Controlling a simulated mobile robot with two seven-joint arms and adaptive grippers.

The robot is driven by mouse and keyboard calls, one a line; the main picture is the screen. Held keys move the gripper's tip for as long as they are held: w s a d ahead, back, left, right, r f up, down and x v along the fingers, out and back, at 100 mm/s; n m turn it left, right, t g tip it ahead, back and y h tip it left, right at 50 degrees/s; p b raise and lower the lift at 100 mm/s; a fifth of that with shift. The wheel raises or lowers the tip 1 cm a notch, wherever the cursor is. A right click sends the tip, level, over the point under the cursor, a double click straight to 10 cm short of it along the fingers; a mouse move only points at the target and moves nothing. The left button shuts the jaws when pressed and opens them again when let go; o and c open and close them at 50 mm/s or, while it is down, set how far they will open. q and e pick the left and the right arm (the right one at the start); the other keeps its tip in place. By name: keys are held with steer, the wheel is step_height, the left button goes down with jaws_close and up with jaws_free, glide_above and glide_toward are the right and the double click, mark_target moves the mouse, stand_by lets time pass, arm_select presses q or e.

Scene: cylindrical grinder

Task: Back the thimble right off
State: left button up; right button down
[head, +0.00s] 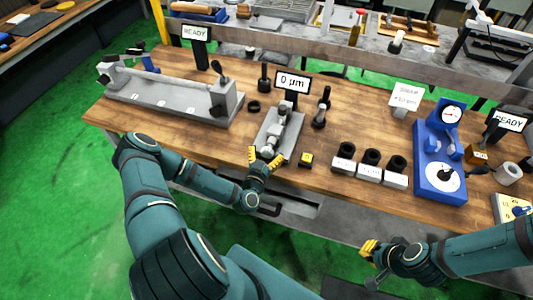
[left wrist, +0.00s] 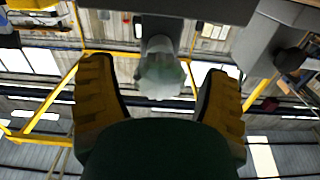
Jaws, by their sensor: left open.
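The thimble (head: 267,152) is the pale rounded knob at the near end of a grey measuring fixture (head: 287,135) on the bench. It also shows in the left wrist view as a pale, faceted end (left wrist: 160,76). My left gripper (head: 265,159) is open, with its yellow-padded fingers on either side of the thimble. In the left wrist view, gaps show between the thimble and both fingers (left wrist: 160,95). A display (head: 292,82) behind the fixture reads 0 µm. My right gripper (head: 370,262) hangs in front of the bench, away from the fixture; its opening is unclear.
Several dark rings rest on pale blocks (head: 370,168) further right, before a blue gauge stand (head: 438,155). A long grey bench unit (head: 170,98) stands left.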

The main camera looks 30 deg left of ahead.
arm_select(q)
steer(key=c, duration=1.2)
